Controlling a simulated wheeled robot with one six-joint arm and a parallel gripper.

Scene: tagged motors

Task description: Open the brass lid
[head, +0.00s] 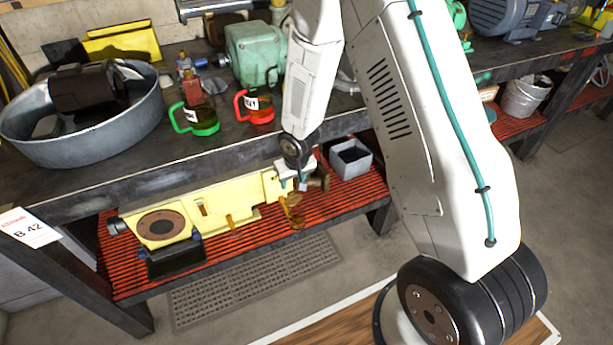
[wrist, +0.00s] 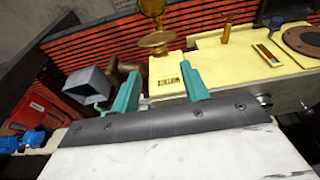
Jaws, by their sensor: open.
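A pale yellow machine (head: 190,212) lies along the red slatted lower shelf. At its right end, brass parts (head: 293,203) stick out toward the shelf's front edge. In the wrist view, a flat brass disc, which looks like the brass lid (wrist: 157,42), sits near the machine's lettered end (wrist: 170,80). A rounder amber-brass piece (wrist: 152,8) is beyond it, cut by the top edge. I cannot tell how the lid is hinged. My gripper (head: 294,180) is open and empty above the machine's right end. Its teal fingers (wrist: 160,90) are apart, short of the disc.
The workbench (head: 75,180) overhangs the shelf behind my gripper. A grey square bin (head: 350,160) stands right of the machine, also in the wrist view (wrist: 88,84). A brown knobbed part (head: 319,180) is close to my fingers. Red and green mugs stand on the bench above.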

